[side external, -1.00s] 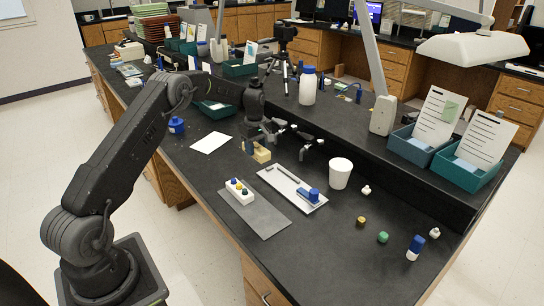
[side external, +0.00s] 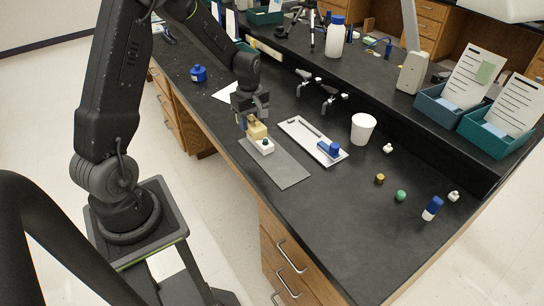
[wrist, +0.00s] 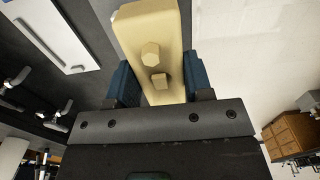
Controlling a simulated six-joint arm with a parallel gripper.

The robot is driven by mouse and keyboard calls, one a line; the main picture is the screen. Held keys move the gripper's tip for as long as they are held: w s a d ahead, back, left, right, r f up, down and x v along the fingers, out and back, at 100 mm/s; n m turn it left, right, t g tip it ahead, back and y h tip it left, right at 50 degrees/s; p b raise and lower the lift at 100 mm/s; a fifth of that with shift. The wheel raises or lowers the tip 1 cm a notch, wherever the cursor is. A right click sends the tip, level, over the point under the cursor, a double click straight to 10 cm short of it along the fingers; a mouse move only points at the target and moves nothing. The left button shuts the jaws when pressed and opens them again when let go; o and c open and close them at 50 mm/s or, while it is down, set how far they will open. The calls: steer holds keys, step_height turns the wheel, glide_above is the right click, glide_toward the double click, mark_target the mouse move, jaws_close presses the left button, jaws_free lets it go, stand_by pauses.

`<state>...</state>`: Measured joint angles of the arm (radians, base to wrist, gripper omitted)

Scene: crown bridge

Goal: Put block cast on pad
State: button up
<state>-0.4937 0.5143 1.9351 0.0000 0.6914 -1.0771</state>
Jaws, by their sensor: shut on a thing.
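My gripper (side external: 250,117) is shut on the tan block cast (side external: 257,130). In the wrist view the block cast (wrist: 150,25) is a long tan block with two small raised stubs, gripped between blue fingers. In the side view it overlaps the far end of the white block (side external: 264,146) on the grey pad. I cannot tell whether it touches the white block. One dark-topped peg shows on the white block; the rest is hidden behind the cast. The grey pad (side external: 287,171) lies flat on the black bench, its near part bare.
A white tray (side external: 305,143) with a blue item (side external: 328,148) lies right of the pad. A white cup (side external: 362,130), taps (side external: 330,98) and several small capped items, including a blue-capped vial (side external: 432,208), stand farther right. The bench front is clear.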

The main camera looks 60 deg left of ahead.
steer(key=shift+s+d, duration=0.6)
steer(key=shift+s, duration=0.1)
glide_above(285, 170)
step_height(285, 170, down, 7)
steer(key=shift+f, duration=2.05)
steer(key=shift+f, duration=0.1)
steer(key=o, duration=1.1)
